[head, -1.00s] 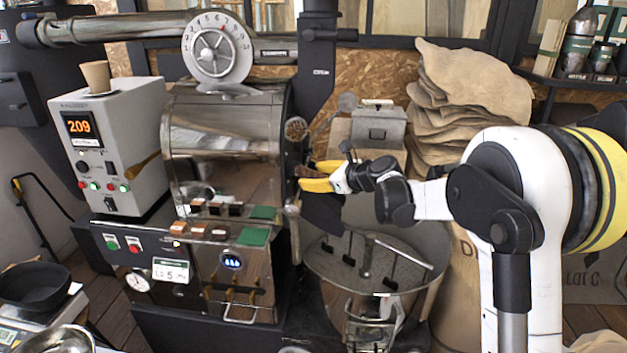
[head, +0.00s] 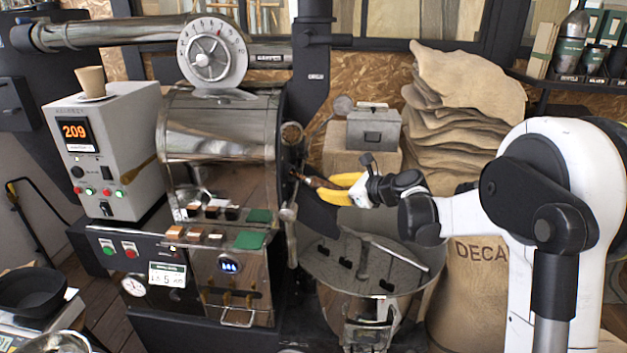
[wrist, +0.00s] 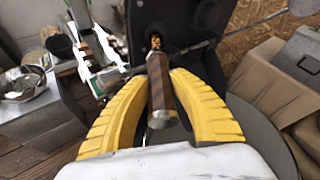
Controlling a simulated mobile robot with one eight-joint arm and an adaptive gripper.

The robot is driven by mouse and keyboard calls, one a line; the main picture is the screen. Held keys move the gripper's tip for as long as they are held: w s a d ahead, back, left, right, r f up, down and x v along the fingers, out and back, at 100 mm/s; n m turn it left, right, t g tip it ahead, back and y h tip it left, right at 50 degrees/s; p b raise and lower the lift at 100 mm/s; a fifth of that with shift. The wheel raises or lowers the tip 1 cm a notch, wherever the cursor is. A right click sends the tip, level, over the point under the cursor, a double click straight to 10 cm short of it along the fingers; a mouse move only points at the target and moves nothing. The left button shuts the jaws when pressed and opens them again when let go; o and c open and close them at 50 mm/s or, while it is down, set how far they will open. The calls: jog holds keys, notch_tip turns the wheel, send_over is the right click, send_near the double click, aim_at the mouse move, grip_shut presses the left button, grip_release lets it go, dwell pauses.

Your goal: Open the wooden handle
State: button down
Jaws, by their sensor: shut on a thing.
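The wooden handle (wrist: 160,84) is a brown rod with a metal end. In the wrist view it runs from the dark front plate of the roaster towards my gripper. My gripper (wrist: 158,100) has yellow fingers, one on each side of the handle, shut on it. In the head view my gripper (head: 335,188) is at the right side of the roaster drum, and the handle (head: 318,182) shows as a small brown piece at the fingertips. In the wrist view a gap with brown bits (wrist: 155,42) shows where the handle meets the plate.
The round cooling tray (head: 325,262) with stirring arms lies just below my gripper. Burlap sacks (head: 455,100) are stacked behind. A grey metal box (head: 375,130) stands behind my gripper. The control box (head: 105,150) stands left of the drum.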

jog(key=shift+s+d, duration=1.2)
jog(key=shift+d, duration=0.05)
jog(key=c, duration=1.1)
grip_release()
jog(key=v, duration=1.2)
